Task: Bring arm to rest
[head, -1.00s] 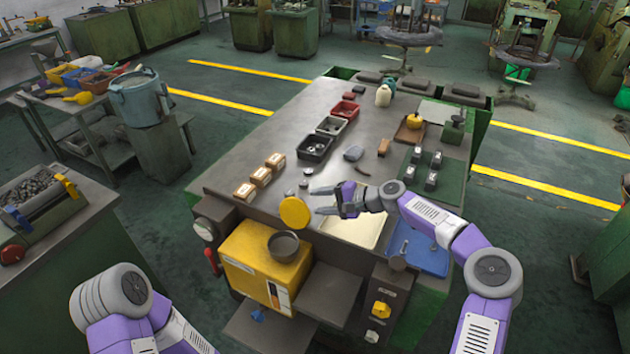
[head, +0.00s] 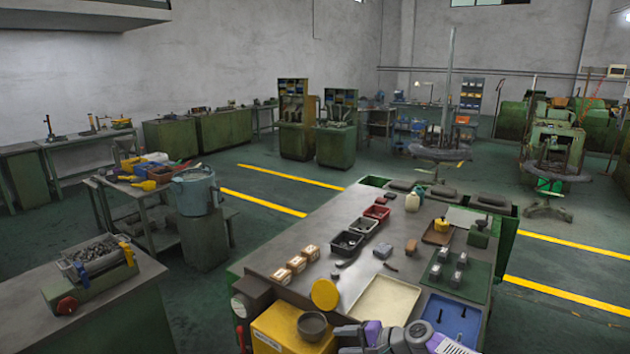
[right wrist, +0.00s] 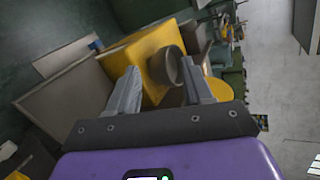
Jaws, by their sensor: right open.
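My right gripper (head: 350,337) is at the bottom of the head view, at the front of the green workbench (head: 262,256), partly cut off by the picture's edge. In the right wrist view its two fingers (right wrist: 160,82) are spread with nothing between them. Beyond them are a yellow box (right wrist: 150,50) and a dark round cup (right wrist: 166,66). The same box (head: 285,335) and cup (head: 312,325) stand left of the gripper in the head view. My left gripper is not in view.
A yellow disc (head: 325,294) stands upright at the bench's front edge. An empty cream tray (head: 385,302), a blue tray (head: 452,318) and small bins (head: 347,243) are on the bench. A side table with a parts tray (head: 98,258) is at left.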

